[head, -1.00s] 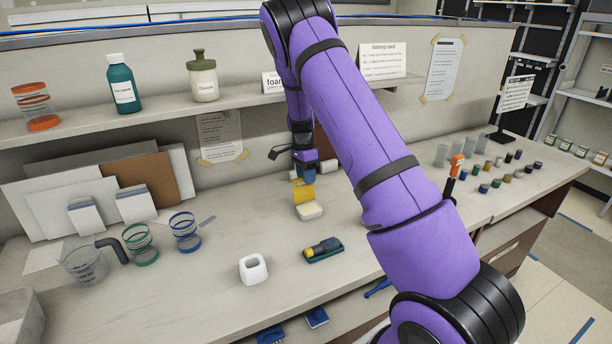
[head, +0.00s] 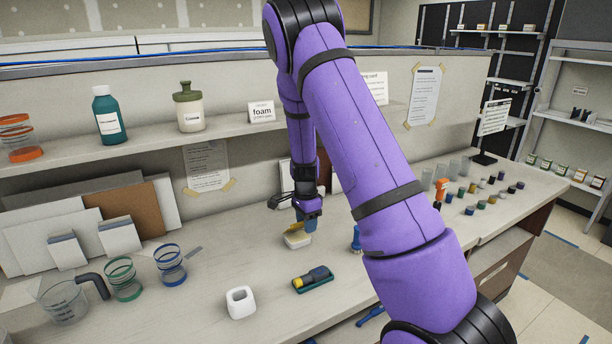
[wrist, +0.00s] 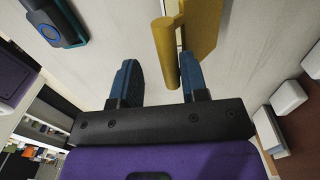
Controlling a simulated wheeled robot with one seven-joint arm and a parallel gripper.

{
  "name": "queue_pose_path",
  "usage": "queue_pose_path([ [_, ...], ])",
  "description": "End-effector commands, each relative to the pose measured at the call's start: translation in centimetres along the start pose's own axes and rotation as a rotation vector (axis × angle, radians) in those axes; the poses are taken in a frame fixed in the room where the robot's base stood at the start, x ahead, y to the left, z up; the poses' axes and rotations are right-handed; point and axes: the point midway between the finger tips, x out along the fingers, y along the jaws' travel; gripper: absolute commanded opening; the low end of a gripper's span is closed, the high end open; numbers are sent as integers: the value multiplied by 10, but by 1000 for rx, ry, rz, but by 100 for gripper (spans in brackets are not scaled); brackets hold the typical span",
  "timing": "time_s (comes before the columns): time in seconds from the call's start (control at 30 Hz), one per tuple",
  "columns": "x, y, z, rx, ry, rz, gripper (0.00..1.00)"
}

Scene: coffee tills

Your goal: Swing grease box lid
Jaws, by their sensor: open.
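The grease box (head: 297,241) is a small cream-white box on the counter in the middle of the head view. Its yellow lid (head: 295,228) shows just above the box, partly hidden by my gripper (head: 307,220). In the wrist view the lid (wrist: 208,28) is a yellow plate with a rounded yellow bar along its edge. My gripper (wrist: 160,68) is open there, with blue fingers apart. The bar's end lies between the fingers, close to the right one; I cannot tell whether they touch. The box body is not clear in the wrist view.
A white square holder (head: 240,302) and a green tray (head: 316,284) with a yellow-and-dark tool stand nearer the front. A blue object (head: 356,240) stands right of the box, beside my arm. Banded glasses (head: 171,265) and a jug (head: 64,304) are at left.

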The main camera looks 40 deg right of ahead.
Motion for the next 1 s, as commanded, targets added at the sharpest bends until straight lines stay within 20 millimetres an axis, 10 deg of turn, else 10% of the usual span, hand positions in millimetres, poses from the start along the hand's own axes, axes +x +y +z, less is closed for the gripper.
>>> queue_pose_path([
  [1.0,28,20,-1,3,-1,-345,42],
])
